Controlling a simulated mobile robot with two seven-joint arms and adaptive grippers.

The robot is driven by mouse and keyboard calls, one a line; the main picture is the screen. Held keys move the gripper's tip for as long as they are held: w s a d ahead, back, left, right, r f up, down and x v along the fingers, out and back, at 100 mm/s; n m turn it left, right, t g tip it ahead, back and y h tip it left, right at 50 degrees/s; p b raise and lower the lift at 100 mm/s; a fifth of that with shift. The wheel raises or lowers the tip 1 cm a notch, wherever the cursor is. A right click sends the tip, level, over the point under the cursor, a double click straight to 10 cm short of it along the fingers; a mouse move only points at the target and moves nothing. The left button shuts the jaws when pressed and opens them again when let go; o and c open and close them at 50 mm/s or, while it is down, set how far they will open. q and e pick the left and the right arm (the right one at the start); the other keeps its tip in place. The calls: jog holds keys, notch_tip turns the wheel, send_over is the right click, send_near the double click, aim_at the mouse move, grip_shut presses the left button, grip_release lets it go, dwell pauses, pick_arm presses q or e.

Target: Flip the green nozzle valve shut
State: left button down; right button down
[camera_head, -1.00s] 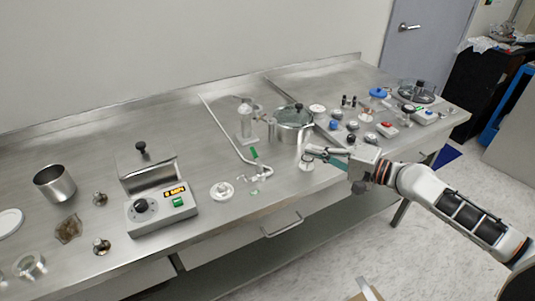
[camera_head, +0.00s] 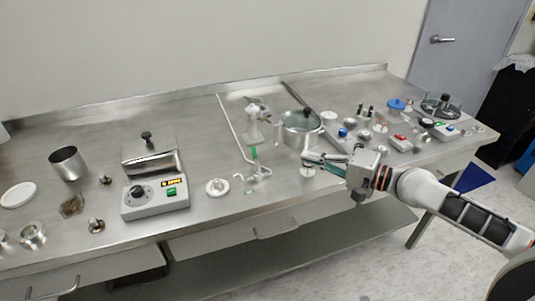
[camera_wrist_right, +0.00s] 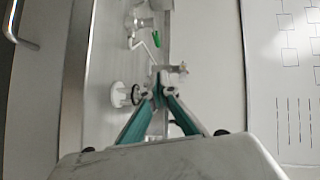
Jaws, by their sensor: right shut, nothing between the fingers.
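The green valve lever (camera_head: 254,152) stands up from a small clear glass nozzle piece (camera_head: 258,173) near the front middle of the steel bench. The lever also shows near the top of the right wrist view (camera_wrist_right: 128,39). My right gripper (camera_head: 306,160) is shut and empty, to the right of the lever and in front of the glass pot. It is apart from the lever. In the right wrist view its teal fingers meet at the tips (camera_wrist_right: 158,88), well below the lever in the picture. My left gripper is out of view.
A lidded glass pot (camera_head: 302,128) stands behind my right gripper. A metal rod (camera_head: 235,130) lies left of the lever. A white disc fitting (camera_head: 217,187) and a control box (camera_head: 155,200) are further left. Several small parts crowd the bench's right end.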

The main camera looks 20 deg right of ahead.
aim_at(255, 158)
jog(key=p+x, duration=0.2)
jog(key=x, duration=0.7)
jog(key=shift+s+r, duration=0.1)
jog(key=shift+r, duration=0.1)
jog(key=a, duration=0.2)
jog(key=a+p, duration=0.1)
jog(key=shift+w+f, duration=0.25)
jog(key=shift+f, duration=0.1)
jog(key=shift+a+f, duration=0.25)
jog(key=shift+a, duration=0.3)
jog(key=shift+w, duration=0.1)
jog(key=shift+w+a+r+p, duration=0.1)
jog(key=shift+w+a+p, duration=0.1)
jog(key=shift+a+p, duration=0.45)
